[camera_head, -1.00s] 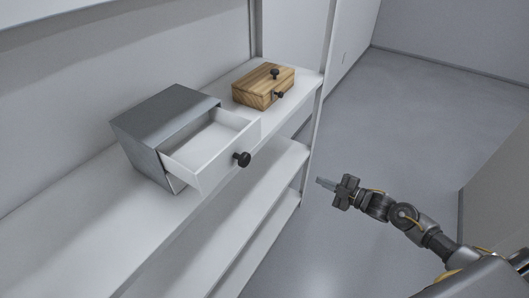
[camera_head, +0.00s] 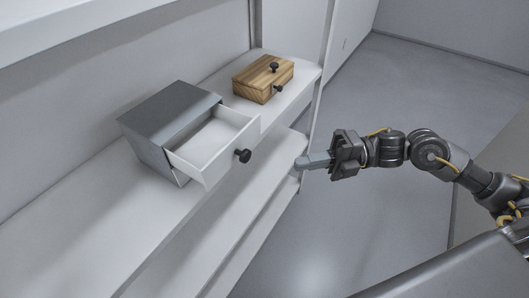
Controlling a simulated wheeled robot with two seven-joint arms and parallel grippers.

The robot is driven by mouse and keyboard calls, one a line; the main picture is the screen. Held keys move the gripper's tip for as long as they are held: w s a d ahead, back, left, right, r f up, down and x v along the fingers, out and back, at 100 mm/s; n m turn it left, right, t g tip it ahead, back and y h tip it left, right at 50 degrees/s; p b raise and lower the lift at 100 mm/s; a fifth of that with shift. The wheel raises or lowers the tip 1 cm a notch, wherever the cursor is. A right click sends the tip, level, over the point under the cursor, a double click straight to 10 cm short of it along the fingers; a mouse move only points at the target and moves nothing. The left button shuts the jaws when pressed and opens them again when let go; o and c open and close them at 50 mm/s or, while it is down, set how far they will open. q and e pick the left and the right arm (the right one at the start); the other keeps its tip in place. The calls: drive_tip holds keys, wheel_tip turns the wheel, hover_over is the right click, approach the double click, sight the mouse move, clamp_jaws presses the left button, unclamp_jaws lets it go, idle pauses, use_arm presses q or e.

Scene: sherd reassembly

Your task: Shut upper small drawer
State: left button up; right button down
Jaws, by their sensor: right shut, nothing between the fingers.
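A grey cabinet (camera_head: 166,112) stands on the white shelf. Its white drawer (camera_head: 217,145) is pulled out towards the front right and looks empty inside. A black round knob (camera_head: 243,156) is on the drawer front. My right gripper (camera_head: 302,164) is shut and empty. It points left towards the drawer front and is apart from the knob, to its right in the picture. The lower front of the cabinet is partly hidden under the open drawer. My left gripper is not in view.
A wooden box (camera_head: 263,80) with black knobs stands behind the cabinet on the same shelf (camera_head: 120,225). A lower shelf board (camera_head: 262,187) lies beneath. A shelf upright stands right of the wooden box. The grey floor (camera_head: 410,85) to the right is open.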

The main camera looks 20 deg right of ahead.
drive_tip(key=p, duration=0.2)
approach(245, 162)
drive_tip(key=s+a, duration=0.3)
drive_tip(key=w+a+p, duration=0.2)
drive_tip(key=w+a, duration=0.1)
drive_tip(key=shift+w+r, duration=0.15)
drive_tip(key=shift+w, duration=0.1)
